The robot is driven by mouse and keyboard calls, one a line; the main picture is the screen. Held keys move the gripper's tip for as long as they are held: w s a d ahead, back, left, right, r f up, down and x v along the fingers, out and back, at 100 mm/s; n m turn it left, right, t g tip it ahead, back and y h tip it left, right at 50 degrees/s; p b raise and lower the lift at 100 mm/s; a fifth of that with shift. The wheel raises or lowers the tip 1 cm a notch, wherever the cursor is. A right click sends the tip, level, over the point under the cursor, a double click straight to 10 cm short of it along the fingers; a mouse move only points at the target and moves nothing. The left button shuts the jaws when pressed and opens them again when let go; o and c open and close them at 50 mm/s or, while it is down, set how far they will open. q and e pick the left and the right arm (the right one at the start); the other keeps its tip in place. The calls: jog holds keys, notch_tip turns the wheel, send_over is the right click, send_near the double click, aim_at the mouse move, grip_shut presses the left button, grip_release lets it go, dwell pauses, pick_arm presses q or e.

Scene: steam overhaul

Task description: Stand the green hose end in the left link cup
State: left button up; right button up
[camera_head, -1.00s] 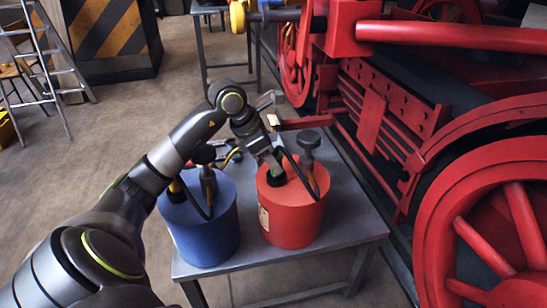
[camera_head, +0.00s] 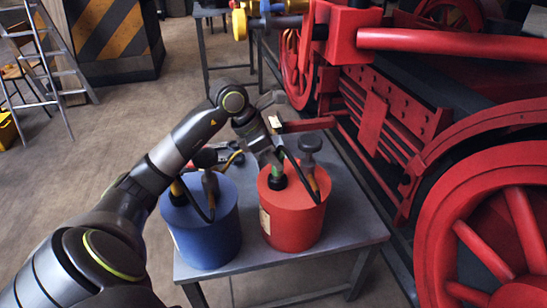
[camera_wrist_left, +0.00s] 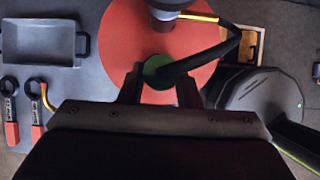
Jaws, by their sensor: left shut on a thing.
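My left gripper (camera_head: 270,160) is over the red drum (camera_head: 292,228), shut on the green hose end (camera_head: 276,169). In the left wrist view, the green hose end (camera_wrist_left: 156,66) shows as a green round between my gripper fingers (camera_wrist_left: 158,88), with its black hose running off to the right. In the head view it is just above a black round collar (camera_head: 277,182) on the drum's top; I cannot tell whether it sits in it. I cannot pick out the left link cup with certainty. My right gripper is not in view.
A blue drum (camera_head: 206,242) stands left of the red one on the grey table (camera_head: 340,240). A pump knob (camera_head: 310,143) rises beside the hose. A grey tray (camera_wrist_left: 40,40) and red-handled tools (camera_wrist_left: 11,118) lie left in the wrist view. The red locomotive (camera_head: 480,200) stands close on the right.

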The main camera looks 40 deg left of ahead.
pick_arm(q)
jog(key=shift+r+p, duration=1.1)
jog(key=shift+r, duration=1.1)
